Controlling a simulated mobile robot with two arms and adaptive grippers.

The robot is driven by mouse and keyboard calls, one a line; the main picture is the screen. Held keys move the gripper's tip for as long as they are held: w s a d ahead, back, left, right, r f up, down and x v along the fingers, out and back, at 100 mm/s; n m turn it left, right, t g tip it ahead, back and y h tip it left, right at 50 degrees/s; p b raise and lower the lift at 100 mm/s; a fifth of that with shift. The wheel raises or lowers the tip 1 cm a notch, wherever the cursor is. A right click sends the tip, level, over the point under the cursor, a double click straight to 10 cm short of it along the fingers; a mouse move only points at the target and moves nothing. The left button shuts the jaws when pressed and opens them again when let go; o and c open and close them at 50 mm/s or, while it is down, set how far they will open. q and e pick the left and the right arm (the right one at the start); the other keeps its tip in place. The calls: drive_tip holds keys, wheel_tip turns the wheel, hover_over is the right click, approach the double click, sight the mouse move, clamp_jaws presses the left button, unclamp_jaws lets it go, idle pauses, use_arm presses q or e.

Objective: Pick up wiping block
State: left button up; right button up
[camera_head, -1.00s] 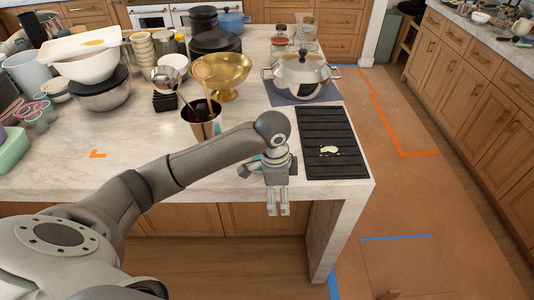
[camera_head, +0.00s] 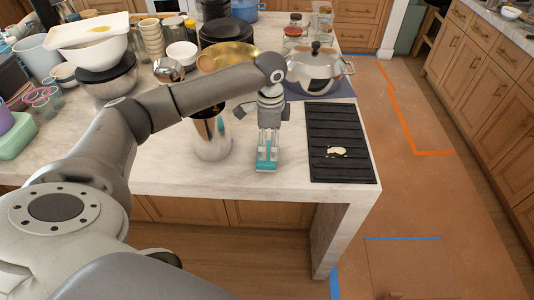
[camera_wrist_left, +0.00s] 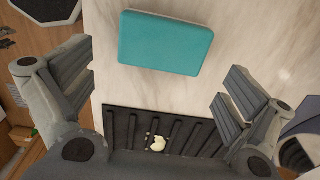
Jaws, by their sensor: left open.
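The wiping block (camera_head: 266,167) is a teal slab lying flat on the light marble counter near its front edge, left of a black ribbed mat. It also shows whole in the left wrist view (camera_wrist_left: 166,43), at the top middle. My left gripper (camera_head: 268,150) is open and empty, pointing down over the block in the head view and partly covering it. In the left wrist view its two fingers stand wide apart, and the block lies beyond them, apparently untouched. My right gripper is not in view.
A metal cup (camera_head: 211,140) with utensils stands just left of my gripper. The black ribbed mat (camera_head: 322,120) with a small pale piece (camera_head: 337,152) lies to the right. Behind are a lidded pot (camera_head: 315,72) and a brass bowl (camera_head: 232,52). Bare counter lies left of the cup.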

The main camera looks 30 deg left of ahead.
use_arm(q)
drive_tip(key=f, duration=0.1)
drive_tip(key=f+p, duration=0.1)
drive_tip(key=f, duration=0.1)
drive_tip(key=f+p, duration=0.1)
drive_tip(key=f, duration=0.1)
drive_tip(key=shift+s+a, duration=0.2)
drive_tip(key=shift+a, duration=0.2)
drive_tip(key=shift+w+f, duration=0.1)
drive_tip(key=shift+f, duration=0.15)
drive_tip(key=c, duration=0.6)
drive_tip(key=shift+c, duration=0.9)
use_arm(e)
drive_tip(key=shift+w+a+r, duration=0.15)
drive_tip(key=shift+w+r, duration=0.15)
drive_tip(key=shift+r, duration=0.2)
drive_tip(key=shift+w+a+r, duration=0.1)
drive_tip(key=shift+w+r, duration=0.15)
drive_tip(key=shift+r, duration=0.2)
use_arm(q)
drive_tip(key=shift+r, duration=0.1)
